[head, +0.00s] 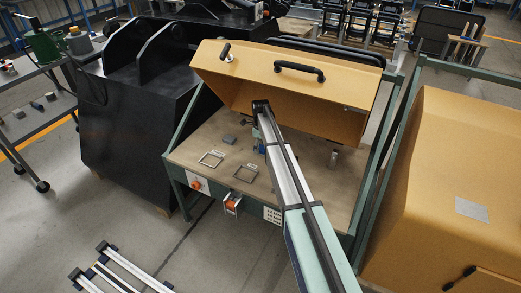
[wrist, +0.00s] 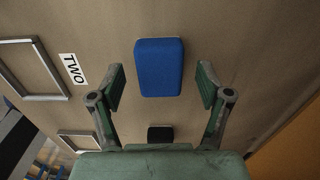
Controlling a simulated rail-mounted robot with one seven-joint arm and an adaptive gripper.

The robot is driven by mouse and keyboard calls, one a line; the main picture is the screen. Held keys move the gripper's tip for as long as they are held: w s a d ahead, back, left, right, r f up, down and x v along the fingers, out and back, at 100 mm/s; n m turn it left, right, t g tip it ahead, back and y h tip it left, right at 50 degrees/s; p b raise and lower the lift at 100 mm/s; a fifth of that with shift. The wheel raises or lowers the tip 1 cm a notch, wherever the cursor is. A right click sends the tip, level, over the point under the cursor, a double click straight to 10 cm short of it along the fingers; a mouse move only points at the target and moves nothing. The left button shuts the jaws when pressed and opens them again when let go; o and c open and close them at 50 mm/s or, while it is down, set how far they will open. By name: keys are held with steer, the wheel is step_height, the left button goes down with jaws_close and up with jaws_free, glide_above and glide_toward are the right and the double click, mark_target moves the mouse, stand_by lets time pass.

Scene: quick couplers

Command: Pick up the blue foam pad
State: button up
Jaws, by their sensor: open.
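The blue foam pad (wrist: 158,60) lies on the tan bench top in the wrist view, a rounded block standing lengthwise in the picture. My gripper (wrist: 160,77) is open, with one finger to the left and one to the right of the pad's lower half. Clear gaps show on both sides, and neither finger appears to touch it. I cannot tell the height of the fingertips above the bench. In the head view, my arm reaches over the bench and partly covers the area around its end, so I cannot surely pick out the pad there.
A small black block (wrist: 160,134) lies below the pad, between the gripper's links. A square metal frame (wrist: 39,96) beside a "TWO" label (wrist: 73,69) is at left, with another frame (wrist: 78,133) lower. A raised yellow hood (head: 300,85) overhangs the bench (head: 315,195).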

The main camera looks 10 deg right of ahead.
steer(key=c, duration=1)
steer(key=shift+c, duration=0.2)
steer(key=shift+r, duration=0.15)
